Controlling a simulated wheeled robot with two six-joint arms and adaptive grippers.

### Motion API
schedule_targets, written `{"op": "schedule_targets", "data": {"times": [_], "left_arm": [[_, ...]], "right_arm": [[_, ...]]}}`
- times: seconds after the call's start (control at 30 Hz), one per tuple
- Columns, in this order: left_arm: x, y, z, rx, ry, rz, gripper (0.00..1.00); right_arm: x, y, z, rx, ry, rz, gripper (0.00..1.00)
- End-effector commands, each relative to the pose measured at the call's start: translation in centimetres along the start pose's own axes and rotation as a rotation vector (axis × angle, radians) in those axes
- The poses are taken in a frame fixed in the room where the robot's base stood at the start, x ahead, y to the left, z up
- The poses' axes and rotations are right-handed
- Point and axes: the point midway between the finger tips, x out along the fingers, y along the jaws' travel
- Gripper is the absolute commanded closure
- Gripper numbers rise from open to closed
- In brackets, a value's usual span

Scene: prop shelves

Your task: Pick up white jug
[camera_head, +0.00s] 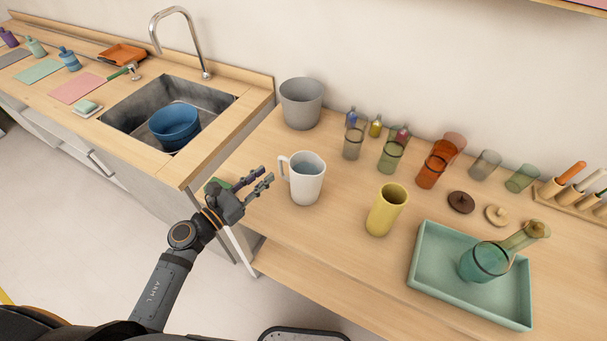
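The white jug (308,184) stands upright on the wooden table, with its handle on its left side. My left gripper (266,178) is just left of the jug, near the handle, at the table's left edge. Its two fingers are apart and point right towards the handle. I see nothing between the fingers. Whether a fingertip touches the handle I cannot tell. My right gripper is not in view.
A yellow cup (387,210) stands right of the jug and a grey pot (301,104) behind it. A teal tray (425,265) holds a teal glass jug (484,263). Several coloured glasses stand behind. A sink (222,99) with a blue basin (174,125) is at left.

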Motion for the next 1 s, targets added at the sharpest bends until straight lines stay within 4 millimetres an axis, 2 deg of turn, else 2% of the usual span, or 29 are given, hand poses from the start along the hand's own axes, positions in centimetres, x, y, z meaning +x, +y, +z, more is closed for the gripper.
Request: {"op": "schedule_targets", "data": {"times": [0.1,0.27,0.37,0.47,0.6,0.87,1.0], "left_arm": [[1.4,0.0,0.3,-0.002,-0.002,0.000,0.78],[1.9,-0.1,0.0,-0.001,0.001,-0.002,0.78],[2.8,0.0,0.4,-0.005,-0.003,0.001,0.78],[4.7,-0.1,0.5,-0.006,-0.003,0.001,0.78],[6.6,-0.2,0.1,-0.004,-0.001,-0.001,0.78],[7.0,-0.2,-0.2,-0.001,0.001,-0.002,0.78],[7.0,-0.2,-0.2,-0.001,0.001,-0.002,0.96]], "right_arm": [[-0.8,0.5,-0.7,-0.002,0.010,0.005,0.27],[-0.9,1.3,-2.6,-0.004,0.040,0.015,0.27],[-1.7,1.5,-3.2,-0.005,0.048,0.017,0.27],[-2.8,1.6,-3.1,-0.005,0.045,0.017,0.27],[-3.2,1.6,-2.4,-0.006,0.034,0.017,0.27],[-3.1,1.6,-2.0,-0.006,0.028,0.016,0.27],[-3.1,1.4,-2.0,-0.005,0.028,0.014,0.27]]}}
